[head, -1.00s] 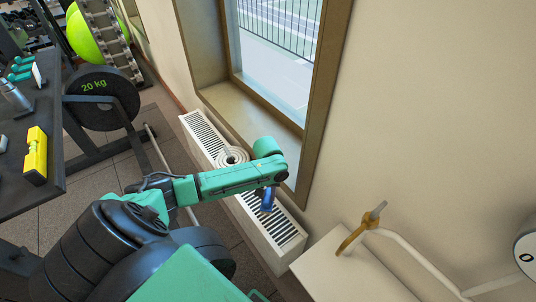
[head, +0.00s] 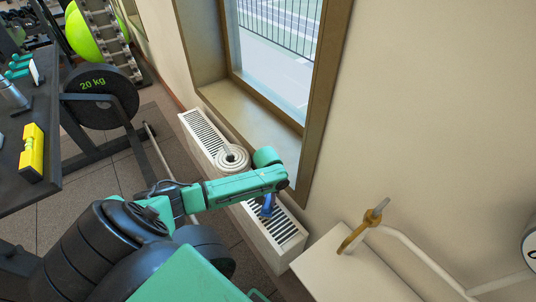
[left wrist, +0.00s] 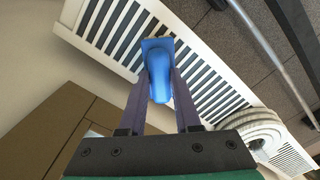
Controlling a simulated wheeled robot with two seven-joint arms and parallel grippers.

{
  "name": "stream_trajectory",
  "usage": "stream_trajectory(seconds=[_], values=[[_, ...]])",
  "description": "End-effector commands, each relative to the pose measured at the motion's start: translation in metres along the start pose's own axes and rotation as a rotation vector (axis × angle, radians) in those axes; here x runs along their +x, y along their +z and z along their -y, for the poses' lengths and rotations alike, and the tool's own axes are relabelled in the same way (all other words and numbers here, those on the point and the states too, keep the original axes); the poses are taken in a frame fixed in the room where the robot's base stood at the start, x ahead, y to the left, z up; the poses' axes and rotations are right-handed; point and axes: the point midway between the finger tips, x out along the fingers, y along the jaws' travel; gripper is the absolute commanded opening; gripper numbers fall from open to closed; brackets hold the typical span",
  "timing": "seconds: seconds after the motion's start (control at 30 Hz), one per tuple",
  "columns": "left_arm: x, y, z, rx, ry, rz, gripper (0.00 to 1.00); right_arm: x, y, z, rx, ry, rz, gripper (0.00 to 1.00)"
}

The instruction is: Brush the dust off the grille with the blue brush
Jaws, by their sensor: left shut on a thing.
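The grille (head: 288,232) is the white slotted top of a long radiator box under the window; it also fills much of the left wrist view (left wrist: 213,92). My left gripper (head: 273,192) hangs over its near half. In the left wrist view its two fingers (left wrist: 160,85) are shut on the handle of the blue brush (left wrist: 158,72). The brush (head: 267,207) points down at the slats in the head view. Its bristles are hidden, so I cannot tell whether they touch. I cannot make out dust on the slats. My right gripper is not in view.
A white coiled roll (head: 232,158) sits on the middle of the grille, beside my left arm. The window sill (head: 245,112) and wall border the grille. A white surface (head: 355,272) with a tap-like fitting (head: 362,230) stands at the right. A dark bench holds a yellow level (head: 32,152).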

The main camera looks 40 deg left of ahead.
Motion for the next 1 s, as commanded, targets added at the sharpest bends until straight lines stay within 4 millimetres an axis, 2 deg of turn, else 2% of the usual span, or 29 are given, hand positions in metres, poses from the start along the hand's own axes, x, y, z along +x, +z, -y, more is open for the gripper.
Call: stream_trajectory(seconds=[0.57, 0.83, 1.0], values=[[0.015, 0.001, 0.000, 0.000, 0.000, 0.000, 0.00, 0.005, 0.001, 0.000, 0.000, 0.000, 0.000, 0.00], [0.007, 0.021, 0.021, -0.002, -0.004, 0.004, 0.00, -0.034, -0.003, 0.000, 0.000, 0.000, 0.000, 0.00], [0.011, 0.029, 0.029, 0.000, -0.001, 0.001, 0.00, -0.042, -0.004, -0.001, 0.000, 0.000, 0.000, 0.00]])
